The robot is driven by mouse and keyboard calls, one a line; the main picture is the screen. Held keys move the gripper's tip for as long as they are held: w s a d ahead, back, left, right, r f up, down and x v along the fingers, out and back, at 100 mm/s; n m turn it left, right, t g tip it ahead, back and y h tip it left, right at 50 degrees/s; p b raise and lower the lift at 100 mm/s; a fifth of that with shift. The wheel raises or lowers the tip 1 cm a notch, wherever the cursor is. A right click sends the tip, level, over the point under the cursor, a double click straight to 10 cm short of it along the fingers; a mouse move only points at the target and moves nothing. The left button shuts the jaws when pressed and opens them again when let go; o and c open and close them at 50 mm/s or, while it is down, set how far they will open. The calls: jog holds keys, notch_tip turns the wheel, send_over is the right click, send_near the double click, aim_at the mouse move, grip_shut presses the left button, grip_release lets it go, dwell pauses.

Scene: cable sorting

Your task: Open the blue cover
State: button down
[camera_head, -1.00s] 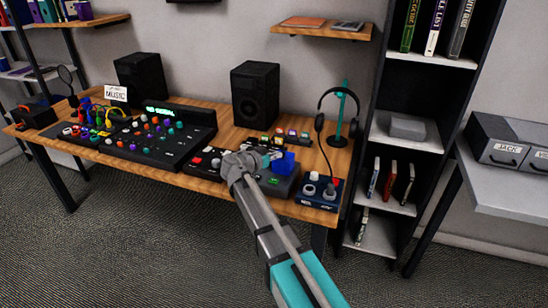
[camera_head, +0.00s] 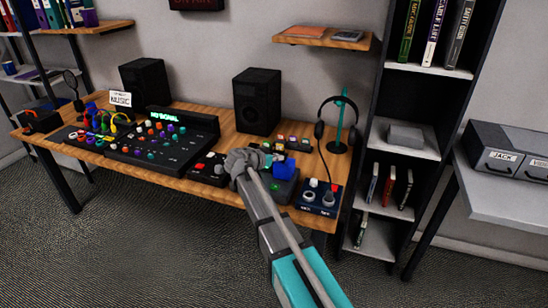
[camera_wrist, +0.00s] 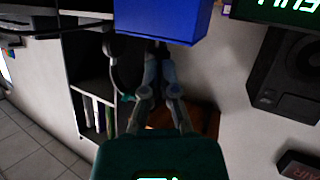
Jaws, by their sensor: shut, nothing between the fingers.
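The blue cover (camera_head: 285,170) sits on a dark device with a small green light at the right part of the desk. In the wrist view the blue cover (camera_wrist: 165,18) is large at the top, with a flat blue face toward me. My gripper (camera_head: 264,158) is just left of the cover in the head view, and my own wrist partly hides its fingers. In the wrist view the fingers of my gripper (camera_wrist: 158,58) are together and empty, with their tips close to the cover's lower edge. I cannot tell whether they touch it.
A red-and-white button box (camera_head: 207,167) is left of my gripper, and a blue knob box (camera_head: 319,198) is right of the device. Small coloured blocks (camera_head: 290,142) and a headphone stand (camera_head: 338,125) are behind. A speaker (camera_head: 257,100) stands at the back.

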jog(key=shift+w+r+g+p, duration=0.3)
jog(key=shift+w+r+p, duration=0.2)
jog(key=shift+p, duration=0.25)
jog(key=p, duration=0.1)
jog(key=w+g+y+p, duration=0.1)
jog(key=shift+w+d+r+n+p, duration=0.2)
jog(key=shift+d+r+n+p, duration=0.1)
jog(key=shift+d+r+n, duration=0.1)
jog(key=w+p, duration=0.1)
jog(key=d+g+y+p, duration=0.1)
jog(key=shift+w+r+n+g+p, duration=0.15)
jog(key=shift+w+n+g+p, duration=0.15)
jog(key=shift+w, duration=0.1)
jog(key=w+d+f+n+g+y, duration=0.1)
jog(key=w+d+f+g, duration=0.3)
jog(key=w, duration=0.5)
jog(key=shift+f+g+y, duration=0.2)
jog(key=shift+g+y, duration=0.2)
jog(key=shift+y, duration=0.5)
jog(key=shift+r, duration=0.1)
jog(key=shift+r+p, duration=0.65)
jog(key=shift+r, duration=0.05)
